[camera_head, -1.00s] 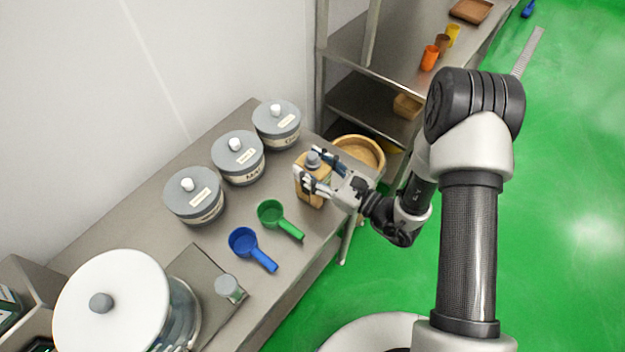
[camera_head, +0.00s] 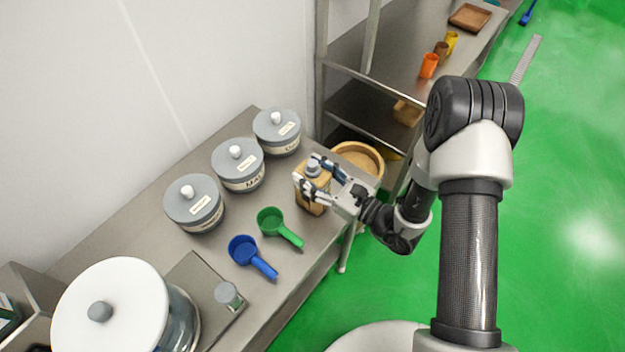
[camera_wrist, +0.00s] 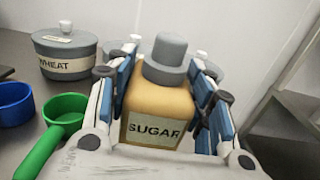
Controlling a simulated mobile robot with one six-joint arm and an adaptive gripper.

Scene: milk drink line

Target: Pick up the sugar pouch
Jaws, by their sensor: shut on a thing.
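The sugar pouch (camera_head: 311,197) is a tan, box-like pack with a grey cap and a dark-lettered "SUGAR" label. It stands upright near the right end of the steel table. In the wrist view the sugar pouch (camera_wrist: 158,108) sits between the two blue-padded fingers. My gripper (camera_head: 318,178) is shut on its sides, reaching in from the right. In the wrist view my gripper (camera_wrist: 163,95) flanks the pouch left and right. The pouch's base is hidden in the wrist view, and I cannot tell whether it touches the table.
Three grey lidded canisters (camera_head: 238,165) stand along the wall. A green scoop (camera_head: 272,222) and a blue scoop (camera_head: 245,252) lie left of the pouch. A large white-lidded container (camera_head: 110,305) is at lower left. A round wooden bowl (camera_head: 372,152) and shelving stand beyond the table's right end.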

